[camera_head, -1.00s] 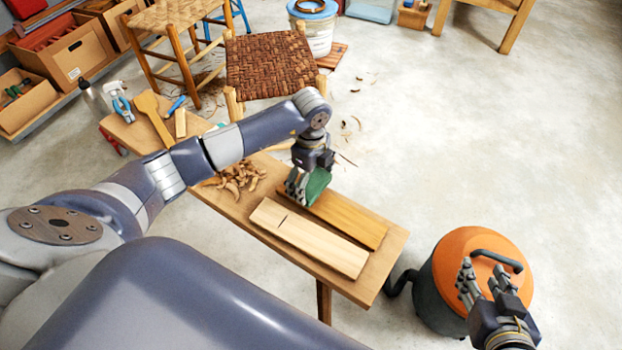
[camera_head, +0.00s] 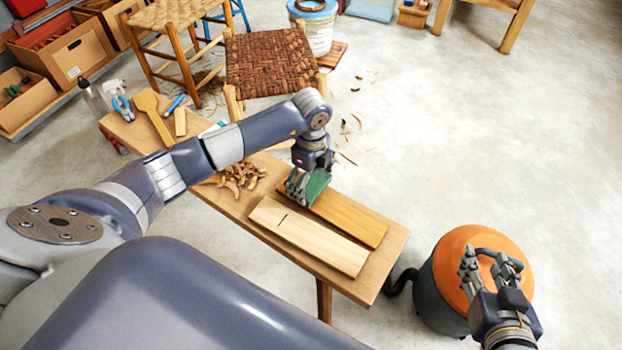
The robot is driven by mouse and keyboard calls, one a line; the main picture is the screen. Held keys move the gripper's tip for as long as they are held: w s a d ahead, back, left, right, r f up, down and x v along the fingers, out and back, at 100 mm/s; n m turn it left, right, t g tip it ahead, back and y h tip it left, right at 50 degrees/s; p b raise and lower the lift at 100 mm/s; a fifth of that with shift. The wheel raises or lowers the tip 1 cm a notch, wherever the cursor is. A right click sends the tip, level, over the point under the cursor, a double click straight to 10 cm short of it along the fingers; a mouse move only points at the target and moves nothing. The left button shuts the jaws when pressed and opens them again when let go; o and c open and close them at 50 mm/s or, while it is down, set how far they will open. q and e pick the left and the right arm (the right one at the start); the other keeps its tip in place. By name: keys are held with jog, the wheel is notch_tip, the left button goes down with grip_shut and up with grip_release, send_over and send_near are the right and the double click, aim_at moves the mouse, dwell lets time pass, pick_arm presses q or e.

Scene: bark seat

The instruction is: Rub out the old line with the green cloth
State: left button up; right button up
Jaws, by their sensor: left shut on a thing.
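My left gripper (camera_head: 299,186) is shut on the green cloth (camera_head: 317,187), over the far left end of the boards on the bench. Whether the cloth touches a board I cannot tell. A pale board (camera_head: 318,240) lies along the bench's near side. It bears a short dark line (camera_head: 284,218) near its left end. The line is in plain view, a little below and left of the cloth. A darker orange-brown board (camera_head: 350,217) lies beside it. My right gripper (camera_head: 492,260) is open and empty, in front of the orange-lidded vacuum.
The vacuum (camera_head: 450,270) stands to the right. Open floor lies at the right.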

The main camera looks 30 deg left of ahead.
jog(key=shift+r, duration=0.1)
pick_arm(q)
jog(key=shift+f, duration=0.15)
pick_arm(e)
jog(key=shift+w+r, duration=0.2)
jog(key=shift+a+r, duration=0.1)
